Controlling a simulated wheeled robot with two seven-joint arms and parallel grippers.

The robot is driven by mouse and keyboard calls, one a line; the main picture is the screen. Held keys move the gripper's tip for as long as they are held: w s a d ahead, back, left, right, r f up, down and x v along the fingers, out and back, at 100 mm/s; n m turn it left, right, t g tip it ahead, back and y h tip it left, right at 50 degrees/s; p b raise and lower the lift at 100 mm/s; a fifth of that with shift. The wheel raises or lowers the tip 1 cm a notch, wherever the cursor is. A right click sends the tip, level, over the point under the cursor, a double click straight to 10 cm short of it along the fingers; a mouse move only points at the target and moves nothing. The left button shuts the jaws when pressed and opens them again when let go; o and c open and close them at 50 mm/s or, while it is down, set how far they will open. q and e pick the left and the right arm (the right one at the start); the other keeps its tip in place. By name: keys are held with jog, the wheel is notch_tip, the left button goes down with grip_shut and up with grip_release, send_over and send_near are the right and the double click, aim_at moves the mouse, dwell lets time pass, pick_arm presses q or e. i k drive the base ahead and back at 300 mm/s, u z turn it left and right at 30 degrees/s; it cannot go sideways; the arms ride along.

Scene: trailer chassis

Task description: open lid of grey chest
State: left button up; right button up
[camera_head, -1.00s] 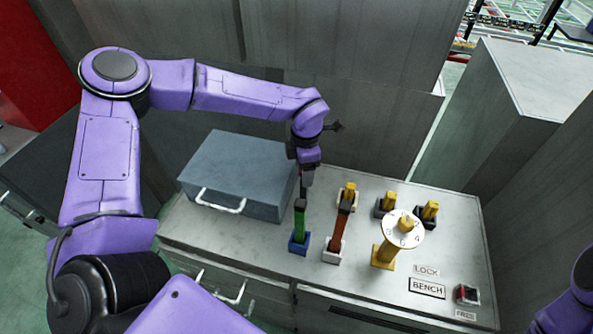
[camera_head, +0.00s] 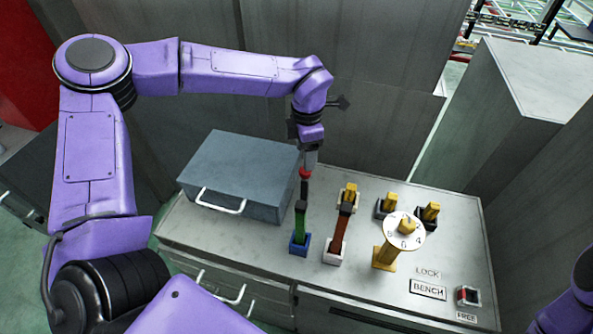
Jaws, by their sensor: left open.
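The grey chest (camera_head: 238,172) sits on the left part of the bench top, and its lid looks closed. A pale bar handle (camera_head: 220,201) is on its front face. My left gripper (camera_head: 304,188) points down just right of the chest, above and behind the green lever (camera_head: 299,225). It is open, with nothing seen held in it. Its fingers are small and seen edge-on, so any contact cannot be told. My right gripper is out of view; only a bit of my right arm shows at the right edge.
Beside the chest on the bench (camera_head: 270,258) stand a red-brown lever (camera_head: 338,235), several yellow-topped pegs and a numbered dial on a yellow post (camera_head: 385,257). A small red switch (camera_head: 468,295) is at the front right. Grey panels (camera_head: 340,60) rise behind.

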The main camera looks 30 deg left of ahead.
aim_at(246, 168)
jog(key=k, duration=1)
